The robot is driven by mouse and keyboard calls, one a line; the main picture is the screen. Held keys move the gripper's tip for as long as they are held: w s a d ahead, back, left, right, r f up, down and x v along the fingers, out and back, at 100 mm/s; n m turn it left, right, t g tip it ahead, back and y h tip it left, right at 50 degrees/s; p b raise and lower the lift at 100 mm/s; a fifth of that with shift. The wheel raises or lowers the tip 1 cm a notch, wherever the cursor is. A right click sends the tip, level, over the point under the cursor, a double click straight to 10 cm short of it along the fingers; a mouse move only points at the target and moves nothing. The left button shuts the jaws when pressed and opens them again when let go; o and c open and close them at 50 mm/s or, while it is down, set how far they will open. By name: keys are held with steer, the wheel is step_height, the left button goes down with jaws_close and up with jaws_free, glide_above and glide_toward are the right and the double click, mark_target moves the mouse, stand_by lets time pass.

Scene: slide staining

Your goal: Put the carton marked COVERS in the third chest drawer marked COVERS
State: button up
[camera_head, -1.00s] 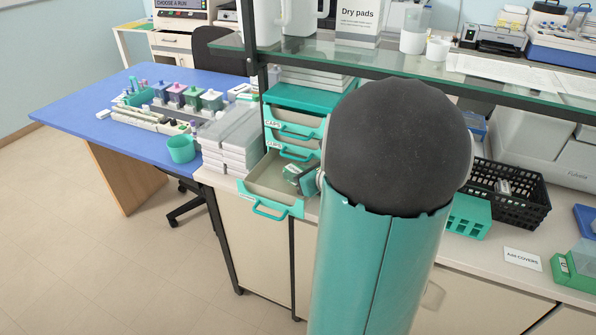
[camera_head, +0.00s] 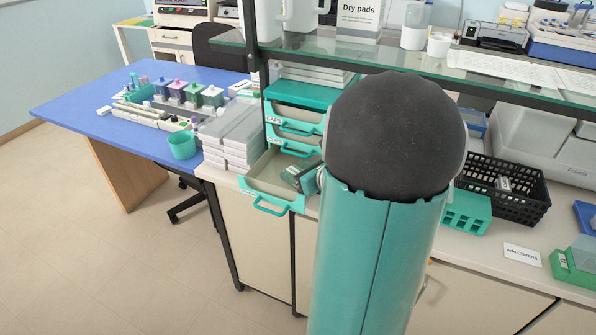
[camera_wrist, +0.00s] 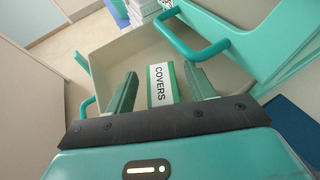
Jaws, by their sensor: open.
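The carton marked COVERS (camera_wrist: 162,88), white-labelled with green sides, shows in the wrist view between my fingers, inside an open drawer. My gripper (camera_wrist: 160,70) is open, with one finger on each side of the carton; small gaps appear beside it. Whether the carton rests on the drawer floor is hard to tell. The open drawer (camera_head: 262,187), beige inside with a teal front and handle, is the lowest pulled-out one of the teal chest (camera_head: 303,93) in the head view. Its label is not readable. My arm hides much of the chest's right side.
Stacked grey-white boxes (camera_head: 228,136) stand left of the chest. A glass shelf (camera_head: 390,58) runs above it. A black basket (camera_head: 520,203), a teal rack (camera_head: 466,212) and a card (camera_head: 522,254) lie on the counter to the right. Floor at left is clear.

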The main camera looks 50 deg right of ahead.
steer(key=shift+s+f, duration=0.1)
steer(key=shift+s, duration=0.05)
steer(key=d+r+v, duration=0.1)
steer(key=v, duration=1.1)
steer(key=w+a+r+n+g+y, duration=0.1)
steer(key=w+a+n+g+y, duration=0.15)
steer(key=a+n, duration=0.6)
steer(key=w+a+n+g+y, duration=0.25)
steer(key=a+n, duration=0.35)
steer(key=a, duration=0.5)
steer(key=s+a+r+n+g+h, duration=0.1)
steer(key=s+a+n+h, duration=0.1)
steer(key=a+n, duration=0.4)
steer(key=s+a+r+n+g+h, duration=0.2)
steer(key=a+n, duration=0.5)
steer(key=n, duration=0.9)
steer(key=shift+s+a+r, duration=0.2)
steer(key=shift+s+a, duration=0.05)
steer(key=shift+s, duration=0.65)
steer(key=shift+d, duration=0.2)
